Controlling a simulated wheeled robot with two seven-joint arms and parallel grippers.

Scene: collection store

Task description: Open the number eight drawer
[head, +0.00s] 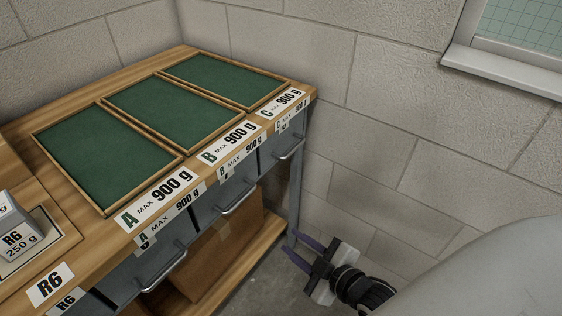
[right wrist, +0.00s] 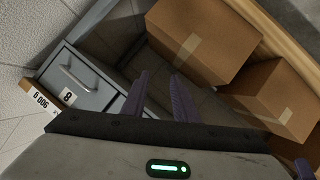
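The number eight drawer (right wrist: 96,92) shows at left in the right wrist view, grey with a bar handle (right wrist: 80,75) and a small white "8" label (right wrist: 68,97). It looks shut. In the head view the grey drawer front under tray C (head: 268,158) seems to be the same one; its number is not readable there. My right gripper (head: 299,254) is low beside the bench's right end, below and apart from that handle. In the right wrist view its two purple fingers (right wrist: 160,88) are spread with nothing between them. My left gripper is not in view.
The wooden bench carries green-lined trays A (head: 100,150), B (head: 170,112) and C (head: 225,78). Other drawers with bar handles (head: 165,272) sit under its front edge. Cardboard boxes (right wrist: 203,38) stand on the lower shelf. A block wall (head: 385,110) bounds the right side.

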